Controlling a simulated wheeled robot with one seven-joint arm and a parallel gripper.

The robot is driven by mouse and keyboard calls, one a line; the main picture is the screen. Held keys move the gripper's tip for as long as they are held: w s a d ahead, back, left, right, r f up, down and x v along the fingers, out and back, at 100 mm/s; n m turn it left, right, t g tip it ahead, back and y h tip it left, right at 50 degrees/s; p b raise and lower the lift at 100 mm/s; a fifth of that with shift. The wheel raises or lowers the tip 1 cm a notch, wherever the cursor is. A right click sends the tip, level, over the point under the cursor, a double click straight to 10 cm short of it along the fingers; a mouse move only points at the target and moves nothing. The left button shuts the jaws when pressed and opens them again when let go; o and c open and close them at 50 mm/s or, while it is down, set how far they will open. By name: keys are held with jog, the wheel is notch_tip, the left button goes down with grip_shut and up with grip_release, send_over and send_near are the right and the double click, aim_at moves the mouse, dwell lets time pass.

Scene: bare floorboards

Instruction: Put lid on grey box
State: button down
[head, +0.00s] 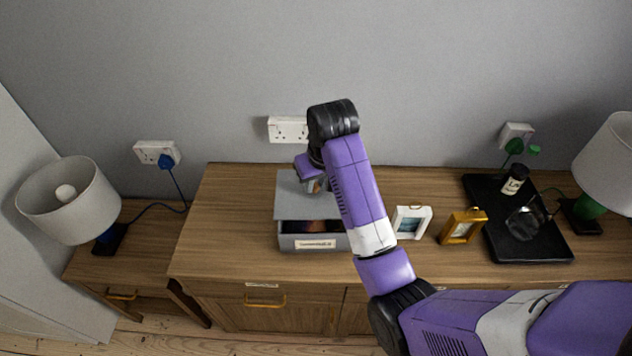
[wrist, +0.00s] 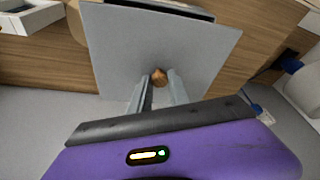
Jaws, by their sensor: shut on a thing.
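The grey box (head: 296,243) stands on the wooden sideboard, with a pale label on its front. The flat grey lid (head: 290,205) is over its back part, leaving a dark opening along the front. I cannot tell whether the lid touches the box. In the wrist view the lid (wrist: 125,45) fills the middle, with a brown round knob (wrist: 159,77). My gripper (wrist: 160,84) is shut on the knob. In the head view my gripper (head: 315,185) is above the lid, partly hidden by my arm. The dark opening of the box (wrist: 165,8) shows beyond the lid's edge.
A white frame (head: 410,222) and a gold frame (head: 462,227) stand right of the box. A black tray (head: 545,249) holds a dark bottle (head: 515,180) and a glass jug (head: 527,222). Lamps stand at both sides. The sideboard (head: 225,220) is clear left of the box.

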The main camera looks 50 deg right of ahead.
aim_at(317, 195)
jog(key=shift+f+b, duration=0.75)
jog(key=shift+f, duration=2.1)
jog(key=shift+p, duration=0.75)
jog(key=shift+f, duration=0.4)
dwell(0.3)
jog(key=c, duration=0.7)
grip_release()
jog(key=shift+o, duration=0.2)
jog(key=shift+r, duration=0.1)
